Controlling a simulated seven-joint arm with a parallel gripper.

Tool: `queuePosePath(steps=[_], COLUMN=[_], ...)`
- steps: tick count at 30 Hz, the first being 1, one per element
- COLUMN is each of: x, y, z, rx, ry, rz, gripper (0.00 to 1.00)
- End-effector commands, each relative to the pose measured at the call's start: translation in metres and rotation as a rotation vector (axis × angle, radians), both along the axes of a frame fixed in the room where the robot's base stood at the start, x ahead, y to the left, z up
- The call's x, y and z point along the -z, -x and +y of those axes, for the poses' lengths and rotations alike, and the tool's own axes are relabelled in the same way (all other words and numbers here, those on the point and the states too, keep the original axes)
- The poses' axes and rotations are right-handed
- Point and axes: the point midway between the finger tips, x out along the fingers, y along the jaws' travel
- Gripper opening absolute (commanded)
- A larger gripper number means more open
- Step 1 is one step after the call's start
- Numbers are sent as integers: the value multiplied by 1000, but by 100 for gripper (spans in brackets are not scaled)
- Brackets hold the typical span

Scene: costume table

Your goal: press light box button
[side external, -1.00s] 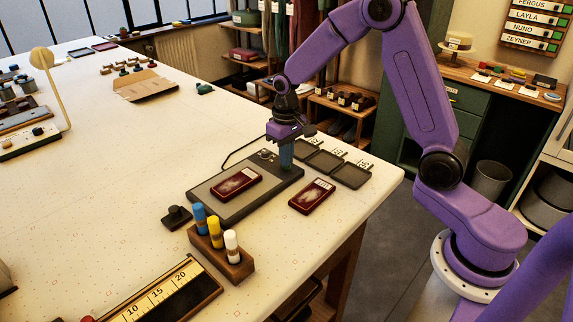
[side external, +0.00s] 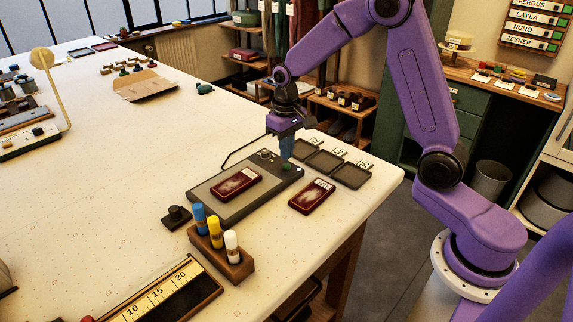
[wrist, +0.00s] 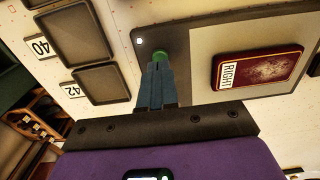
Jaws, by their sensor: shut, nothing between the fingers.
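The light box (side external: 232,203) is a flat dark-framed unit with a grey panel, lying on the table. Its green button (side external: 287,167) is at the right end, and the button also shows in the wrist view (wrist: 160,56) just past my fingertips. My gripper (side external: 286,156) is shut and empty, pointing down a little above the button. In the wrist view the fingers (wrist: 158,70) overlap the near side of the button, and any gap is hard to judge there. A small white light (wrist: 139,41) shows on the box near the button.
A dark red case (side external: 235,183) lies on the panel, and another (side external: 312,196) lies on the table to its right. Shallow dark trays (side external: 350,175) sit behind. A wooden holder with coloured tubes (side external: 236,265) stands in front. The table's middle left is clear.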

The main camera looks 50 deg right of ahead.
Motion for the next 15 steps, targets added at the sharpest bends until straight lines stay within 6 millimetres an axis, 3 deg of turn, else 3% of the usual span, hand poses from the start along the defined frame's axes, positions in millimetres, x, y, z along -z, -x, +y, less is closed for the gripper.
queuePosePath(steps=[15], x=[-27], y=[0], z=[0], rx=[0], ry=[0], rz=[-1], gripper=[0])
